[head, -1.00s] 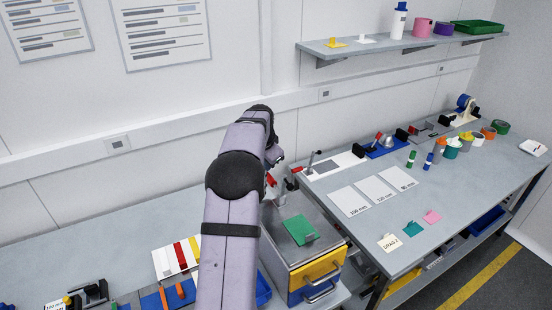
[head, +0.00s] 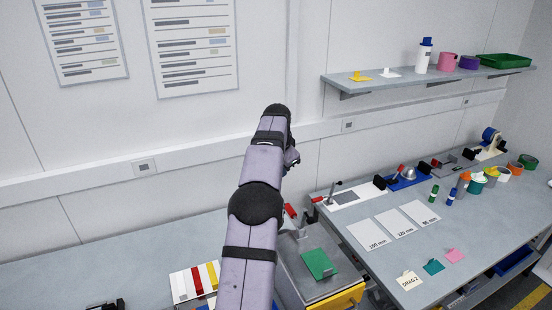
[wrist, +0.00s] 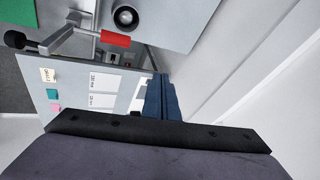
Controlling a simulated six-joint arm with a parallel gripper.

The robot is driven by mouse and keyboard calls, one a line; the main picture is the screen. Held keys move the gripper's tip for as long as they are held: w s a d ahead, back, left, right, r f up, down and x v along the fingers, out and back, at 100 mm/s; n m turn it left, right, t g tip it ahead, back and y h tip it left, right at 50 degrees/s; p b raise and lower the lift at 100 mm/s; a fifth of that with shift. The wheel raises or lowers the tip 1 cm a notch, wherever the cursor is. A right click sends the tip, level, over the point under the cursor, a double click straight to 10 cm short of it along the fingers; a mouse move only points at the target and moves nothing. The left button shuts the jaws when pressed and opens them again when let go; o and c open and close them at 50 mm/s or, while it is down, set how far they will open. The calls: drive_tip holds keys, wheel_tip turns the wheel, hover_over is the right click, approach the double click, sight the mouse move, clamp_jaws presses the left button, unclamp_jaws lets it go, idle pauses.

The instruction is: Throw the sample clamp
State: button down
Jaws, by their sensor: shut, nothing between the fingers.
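A clamp with a red handle (wrist: 116,39) and a metal lever shows at the upper left of the wrist view. A dark knob (wrist: 14,40) sits at the end of a rod there. In the head view a red handle (head: 290,211) shows just right of my arm, by the drawer cabinet; much of what is around it is hidden by my arm. My gripper (wrist: 160,98) shows in the wrist view as blue fingers pressed together and empty. The red handle lies to their upper left in that picture, apart from them. In the head view my arm hides the fingertips.
The drawer cabinet (head: 346,299) has a green plate (head: 319,263) on top. The right bench (head: 385,265) carries printed cards, fixtures, pots and tape rolls. A shelf (head: 400,83) hangs on the wall above. The left bench (head: 110,250) is largely clear.

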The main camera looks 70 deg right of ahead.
drive_tip(key=w+r+p, duration=0.1)
drive_tip(key=w+d+r+p, duration=0.1)
drive_tip(key=r, duration=0.1)
drive_tip(key=shift+w+r, duration=0.15)
drive_tip(key=shift+r, duration=0.05)
idle(0.4)
